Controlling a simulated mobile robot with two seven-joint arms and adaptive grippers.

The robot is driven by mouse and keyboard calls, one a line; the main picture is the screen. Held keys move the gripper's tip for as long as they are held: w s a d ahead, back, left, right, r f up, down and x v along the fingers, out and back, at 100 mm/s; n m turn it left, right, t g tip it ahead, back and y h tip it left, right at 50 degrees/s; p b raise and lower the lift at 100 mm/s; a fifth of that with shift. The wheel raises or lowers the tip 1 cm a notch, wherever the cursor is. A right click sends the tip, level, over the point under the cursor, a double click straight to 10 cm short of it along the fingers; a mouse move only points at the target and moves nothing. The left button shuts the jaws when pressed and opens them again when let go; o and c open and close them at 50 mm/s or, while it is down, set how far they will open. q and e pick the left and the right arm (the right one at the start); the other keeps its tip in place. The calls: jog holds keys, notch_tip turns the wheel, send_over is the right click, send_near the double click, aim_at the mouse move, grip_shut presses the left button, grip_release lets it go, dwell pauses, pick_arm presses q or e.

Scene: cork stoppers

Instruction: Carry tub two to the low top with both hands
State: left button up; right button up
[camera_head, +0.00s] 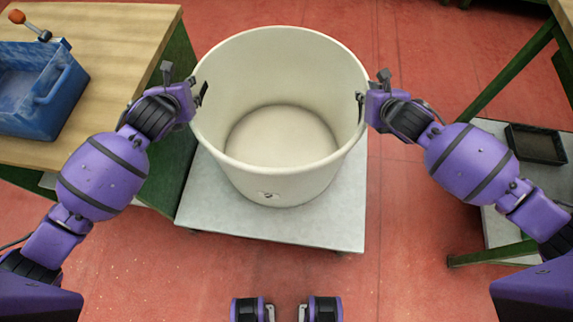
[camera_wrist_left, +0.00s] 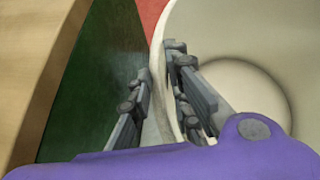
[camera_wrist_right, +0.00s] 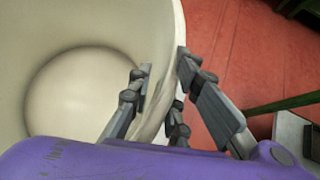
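A large cream round tub (camera_head: 280,178) stands upright and empty over a low light-grey top (camera_head: 210,212), its base within the top's edges. I cannot tell whether a thin gap lies under it. My left gripper (camera_head: 200,94) is at the tub's left rim, one finger inside and one outside, closed on the wall; the left wrist view shows the fingers (camera_wrist_left: 158,75) on both sides of it. My right gripper (camera_head: 361,100) holds the right rim the same way, and the right wrist view shows its fingers (camera_wrist_right: 162,72) against the wall. A small label marks the tub's front, too small to read.
On the right, a green-framed stand has a grey lower shelf (camera_head: 500,225) with a dark tray (camera_head: 537,143). Red floor (camera_head: 420,60) lies open between.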

pick_arm(q)
jog(key=shift+s, duration=0.1)
pick_arm(e)
jog(key=shift+s, duration=0.1)
jog(key=shift+s+r, duration=0.1)
pick_arm(q)
jog(key=v, duration=1.2)
pick_arm(e)
jog(key=v, duration=1.1)
jog(key=shift+s+r, duration=0.15)
jog(key=shift+s, duration=0.15)
